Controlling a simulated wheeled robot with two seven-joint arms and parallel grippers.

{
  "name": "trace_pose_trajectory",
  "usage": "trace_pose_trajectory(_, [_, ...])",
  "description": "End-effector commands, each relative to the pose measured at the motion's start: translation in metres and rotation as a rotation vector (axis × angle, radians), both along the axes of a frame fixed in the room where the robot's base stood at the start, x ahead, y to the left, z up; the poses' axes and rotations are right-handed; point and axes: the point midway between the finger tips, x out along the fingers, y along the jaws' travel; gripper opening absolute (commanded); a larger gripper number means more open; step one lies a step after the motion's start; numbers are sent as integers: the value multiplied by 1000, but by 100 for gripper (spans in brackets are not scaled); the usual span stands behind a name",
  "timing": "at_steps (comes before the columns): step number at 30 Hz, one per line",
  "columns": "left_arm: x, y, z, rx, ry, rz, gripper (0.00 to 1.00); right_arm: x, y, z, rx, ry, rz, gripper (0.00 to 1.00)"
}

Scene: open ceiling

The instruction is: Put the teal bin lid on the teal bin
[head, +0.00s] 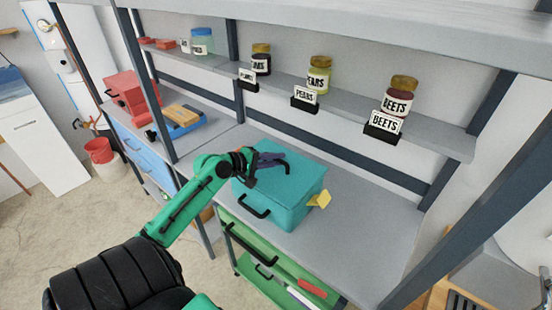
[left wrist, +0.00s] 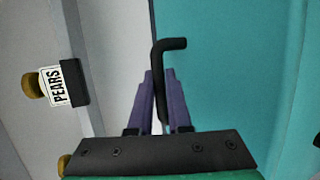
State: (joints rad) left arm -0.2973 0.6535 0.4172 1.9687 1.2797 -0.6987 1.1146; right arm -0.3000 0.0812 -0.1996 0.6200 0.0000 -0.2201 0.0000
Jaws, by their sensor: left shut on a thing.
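The teal bin (head: 290,219) stands on the grey worktop, with a black handle on its front and a yellow tag at its right side. The teal bin lid (head: 302,174) lies across the top of the bin, roughly level; I cannot tell whether it is fully seated. My left gripper (head: 284,162) is over the lid's back left part, its purple fingers shut on the lid's black handle. In the left wrist view the handle (left wrist: 168,45) stands between the fingers (left wrist: 160,100), with the teal lid surface (left wrist: 230,70) beside it. My right gripper is not in view.
A shelf behind holds labelled jars of pears (head: 319,75) and beets (head: 400,96). A dark shelf post (head: 150,85) rises left of the bin. The worktop (head: 350,245) right of the bin is clear.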

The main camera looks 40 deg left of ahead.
Motion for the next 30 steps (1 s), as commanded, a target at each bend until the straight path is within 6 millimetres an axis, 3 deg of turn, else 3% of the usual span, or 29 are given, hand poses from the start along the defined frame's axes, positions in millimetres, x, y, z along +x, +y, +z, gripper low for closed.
trace_pose_trajectory(30, [0, 0, 1, 1, -1, 0, 0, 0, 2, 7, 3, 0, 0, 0])
